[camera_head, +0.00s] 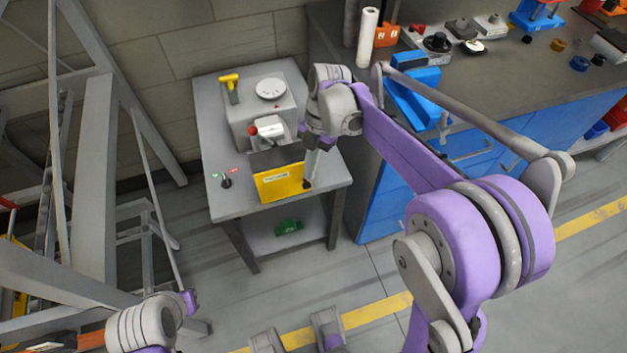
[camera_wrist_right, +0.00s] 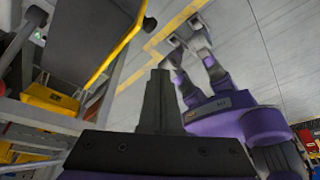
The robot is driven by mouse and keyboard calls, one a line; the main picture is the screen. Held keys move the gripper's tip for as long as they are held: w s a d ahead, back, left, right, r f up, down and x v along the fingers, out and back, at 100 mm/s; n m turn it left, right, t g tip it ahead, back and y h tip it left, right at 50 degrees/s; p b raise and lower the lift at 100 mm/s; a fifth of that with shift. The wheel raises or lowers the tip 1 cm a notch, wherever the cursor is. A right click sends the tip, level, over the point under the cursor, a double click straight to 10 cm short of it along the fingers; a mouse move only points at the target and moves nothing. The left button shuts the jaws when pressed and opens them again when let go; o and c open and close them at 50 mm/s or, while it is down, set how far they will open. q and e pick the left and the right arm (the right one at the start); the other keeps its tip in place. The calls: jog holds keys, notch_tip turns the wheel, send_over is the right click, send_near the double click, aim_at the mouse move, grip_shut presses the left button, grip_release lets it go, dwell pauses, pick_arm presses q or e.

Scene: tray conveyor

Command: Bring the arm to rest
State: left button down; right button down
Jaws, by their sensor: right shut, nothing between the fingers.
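My right arm (camera_head: 405,150) reaches in from the lower right over the small grey table. Its gripper (camera_head: 308,184) points down at the right side of a yellow-fronted bin (camera_head: 280,184) on that table. I cannot tell whether the fingertips touch the bin. In the right wrist view the two fingers of this gripper (camera_wrist_right: 159,74) are together, with nothing between them. Part of my left arm (camera_head: 145,324) shows at the bottom left, but its gripper fingers are not visible.
The grey table (camera_head: 230,205) also carries a grey box with a white dial (camera_head: 271,89). A blue workbench (camera_head: 395,195) with tools on top stands close on the right. A grey metal frame (camera_head: 95,180) stands at left. The floor in front is clear.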

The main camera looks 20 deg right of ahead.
jog(key=shift+w+r, duration=0.15)
jog(key=shift+r, duration=0.25)
jog(key=s+d+r+m+t+h+p, duration=0.1)
jog(key=s+r+m+t+p, duration=0.2)
jog(key=s+m, duration=0.5)
jog(key=s+d+r+m+t+h+p, duration=0.1)
jog(key=s+r+m+t+p, duration=0.3)
jog(key=m, duration=1.3)
jog(key=s+h+p, duration=0.1)
jog(key=s+p, duration=0.1)
jog(key=s, duration=0.2)
jog(key=shift+s+m+t, duration=0.3)
jog(key=shift+s+t, duration=0.1)
jog(key=shift+d, duration=0.1)
